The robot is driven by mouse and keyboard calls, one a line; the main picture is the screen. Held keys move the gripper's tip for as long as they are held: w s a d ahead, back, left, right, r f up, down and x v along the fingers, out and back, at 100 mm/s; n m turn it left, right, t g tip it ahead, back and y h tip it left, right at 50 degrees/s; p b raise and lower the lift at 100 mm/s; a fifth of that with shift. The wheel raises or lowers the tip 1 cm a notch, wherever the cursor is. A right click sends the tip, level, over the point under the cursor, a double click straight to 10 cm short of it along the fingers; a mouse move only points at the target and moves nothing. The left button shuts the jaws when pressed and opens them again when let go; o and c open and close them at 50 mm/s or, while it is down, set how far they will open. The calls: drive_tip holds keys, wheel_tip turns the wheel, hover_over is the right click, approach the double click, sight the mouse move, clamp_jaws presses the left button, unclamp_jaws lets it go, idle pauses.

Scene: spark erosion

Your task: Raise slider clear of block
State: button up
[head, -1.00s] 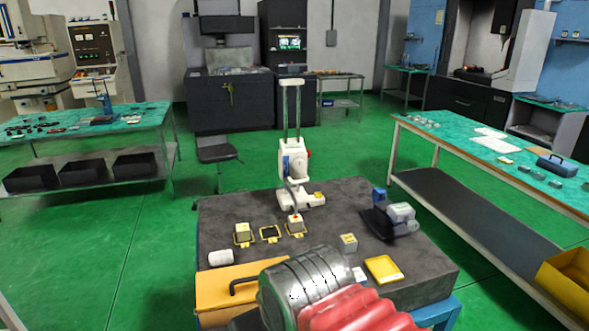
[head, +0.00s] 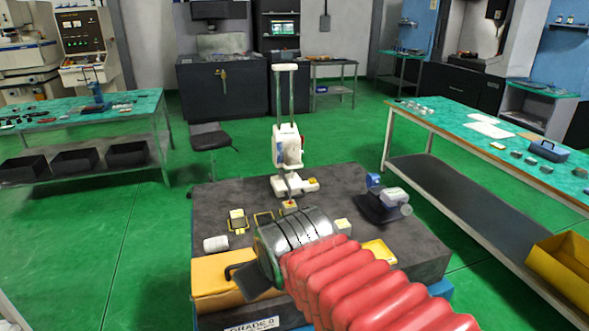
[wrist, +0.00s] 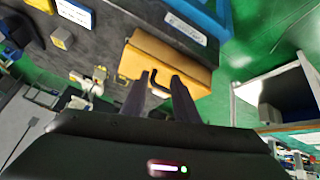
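The white height gauge stands on the dark table with two upright columns. Its slider (head: 287,147) sits on the columns, fairly low, above the base. A small block with a yellow top (head: 290,205) shows under the slider's probe. My arm partly hides it, so I cannot tell whether the probe touches it. The gauge also shows small in the wrist view (wrist: 92,82). My gripper (wrist: 157,80) is open, its two dark fingers apart, over the yellow case, away from the slider. In the head view my wrist hides most of the gripper.
The yellow case (head: 212,276) with a black handle is at the table's front left. A white cylinder (head: 216,243), a block on a yellow-outlined spot (head: 237,220) and a blue-and-white device (head: 388,200) are on the table. A green-topped bench (head: 470,135) stands right.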

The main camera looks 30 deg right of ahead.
drive_tip(key=w+d+r+n+t+h, duration=0.2)
drive_tip(key=w+d+n+t+h, duration=0.3)
drive_tip(key=w+d, duration=1.05)
drive_tip(key=n+t+y, duration=0.2)
drive_tip(key=n+t, duration=0.1)
drive_tip(key=n, duration=0.6)
approach(295, 168)
drive_tip(key=v, duration=0.5)
drive_tip(key=shift+r, duration=0.1)
drive_tip(key=shift+x, duration=6.9)
drive_tip(key=shift+a, duration=0.1)
drive_tip(key=shift+c, duration=0.3)
clamp_jaws()
drive_tip(key=shift+f, duration=0.25)
